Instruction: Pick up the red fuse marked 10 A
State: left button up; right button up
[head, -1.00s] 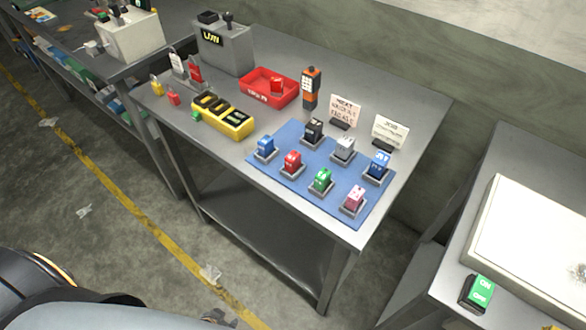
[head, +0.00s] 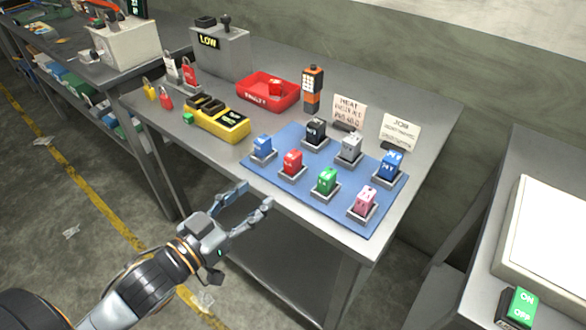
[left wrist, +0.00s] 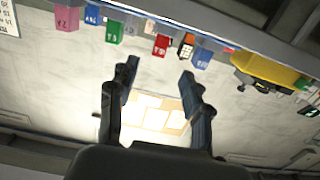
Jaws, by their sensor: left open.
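A red fuse (head: 292,162) stands upright in a grey holder on the blue mat (head: 271,185); its marking is too small to read. It also shows in the left wrist view (left wrist: 161,45), in an upside-down-looking picture. Another red block (head: 275,88) lies in the red tray (head: 256,98), its marking also unreadable. My left gripper (head: 254,196) is open and empty in front of the table's front edge, below and left of the red fuse, apart from it. In the left wrist view its fingers (left wrist: 158,72) are spread, with the red fuse beyond them. My right gripper is out of view.
Blue (head: 263,147), green (head: 326,180), pink (head: 365,199), black (head: 316,131), grey (head: 349,148) and another blue fuse (head: 391,164) stand around the red one. A yellow case (head: 222,123) is to the left. Sign cards (head: 400,132) stand behind.

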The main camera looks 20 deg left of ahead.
aim_at(288, 167)
pick_arm(q)
jog(key=p+x, duration=0.1)
jog(key=x, duration=0.6)
jog(key=shift+w, duration=0.3)
jog(key=shift+p+x, duration=0.5)
jog(key=shift+x, duration=2.55)
jog(key=shift+s+f, duration=0.1)
jog(key=shift+f, duration=0.05)
grip_shut()
